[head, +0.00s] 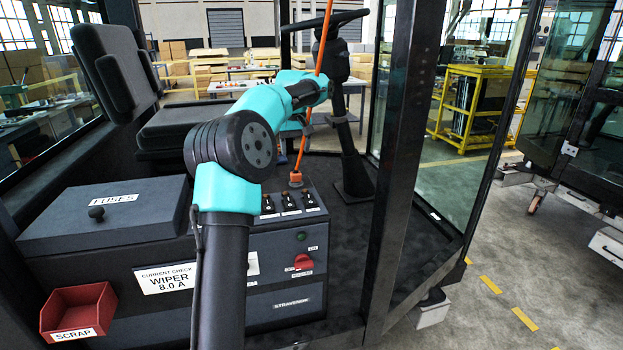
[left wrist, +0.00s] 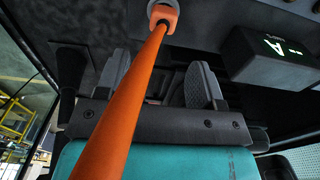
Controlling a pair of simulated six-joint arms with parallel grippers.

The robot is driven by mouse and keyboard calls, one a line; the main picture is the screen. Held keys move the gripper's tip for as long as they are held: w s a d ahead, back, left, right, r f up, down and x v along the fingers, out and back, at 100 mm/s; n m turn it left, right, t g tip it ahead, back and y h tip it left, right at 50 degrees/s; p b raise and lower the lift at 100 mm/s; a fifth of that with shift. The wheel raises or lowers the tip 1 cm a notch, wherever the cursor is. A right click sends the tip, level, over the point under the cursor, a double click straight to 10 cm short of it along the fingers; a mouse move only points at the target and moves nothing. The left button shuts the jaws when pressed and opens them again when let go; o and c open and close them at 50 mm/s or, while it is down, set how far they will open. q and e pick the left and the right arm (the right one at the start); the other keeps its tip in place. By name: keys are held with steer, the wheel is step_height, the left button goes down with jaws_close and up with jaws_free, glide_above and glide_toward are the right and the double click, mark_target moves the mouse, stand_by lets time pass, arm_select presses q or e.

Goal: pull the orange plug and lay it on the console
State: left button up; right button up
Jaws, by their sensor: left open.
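The orange plug (head: 296,178) sits upright at the back of the console (head: 285,245), behind a row of black switches. Its orange cable (head: 325,35) rises out of the top of the head view. My left arm crosses in front of the console, and its fingers cannot be made out there. In the left wrist view my left gripper (left wrist: 162,72) is open, its two grey fingers wide apart. An orange cable (left wrist: 120,110) runs close past the camera between them in the picture, up to an orange end piece (left wrist: 164,14) in a grey ring. Contact cannot be judged.
A FUSES box (head: 105,212) with a black knob and a red SCRAP bin (head: 78,310) are at left. The seat (head: 115,75) is behind. A steering column (head: 352,165) and black cab post (head: 395,170) stand at right. A dark lettered display box (left wrist: 275,58) shows in the wrist view.

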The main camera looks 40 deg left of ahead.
mark_target(296, 173)
arm_select(q)
steer(key=shift+s+d+r, duration=0.1)
steer(key=shift+s+d, duration=0.05)
steer(key=shift+d, duration=0.1)
stand_by(0.3)
steer(key=shift+f, duration=4.5)
jaws_close()
steer(key=shift+r, duration=0.15)
steer(key=shift+r, duration=2.85)
